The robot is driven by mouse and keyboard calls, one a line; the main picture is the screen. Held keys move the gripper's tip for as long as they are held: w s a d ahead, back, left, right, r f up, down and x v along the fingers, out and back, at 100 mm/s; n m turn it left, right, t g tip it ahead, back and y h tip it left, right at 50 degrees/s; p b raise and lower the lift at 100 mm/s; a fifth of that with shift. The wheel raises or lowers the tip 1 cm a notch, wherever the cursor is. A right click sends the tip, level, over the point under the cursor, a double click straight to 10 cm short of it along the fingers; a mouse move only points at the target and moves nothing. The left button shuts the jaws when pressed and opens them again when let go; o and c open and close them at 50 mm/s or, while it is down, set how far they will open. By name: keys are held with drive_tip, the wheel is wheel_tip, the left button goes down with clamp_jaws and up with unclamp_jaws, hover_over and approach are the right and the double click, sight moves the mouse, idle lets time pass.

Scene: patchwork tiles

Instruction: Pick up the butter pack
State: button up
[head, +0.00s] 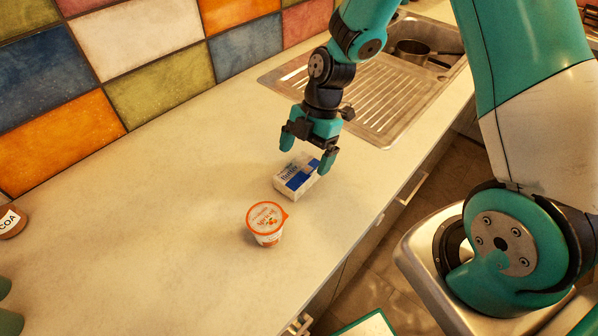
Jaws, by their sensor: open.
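The butter pack (297,178), a white and blue box with lettering on it, lies flat on the pale countertop. My gripper (307,159) is open, with its two teal fingers pointing down above the pack. The left finger is near the pack's far left edge and the right finger is near its right end. The right fingertip overlaps the pack in the picture; I cannot tell whether it touches. The gripper holds nothing.
A yogurt cup (266,223) with an orange lid stands close in front of the pack. A steel sink with drainboard (378,97) and a dark pot (411,50) lie behind. A brown cocoa container (11,222) is at the far left.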

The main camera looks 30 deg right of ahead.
sight(300, 169)
drive_tip(key=p+x, duration=0.1)
drive_tip(key=x, duration=0.3)
drive_tip(key=shift+s+a+f+p, duration=0.15)
drive_tip(key=shift+a+p, duration=0.1)
drive_tip(key=shift+p, duration=0.05)
drive_tip(key=shift+f, duration=0.25)
drive_tip(key=c, duration=1.2)
drive_tip(key=shift+o, duration=0.2)
drive_tip(key=shift+r, duration=0.1)
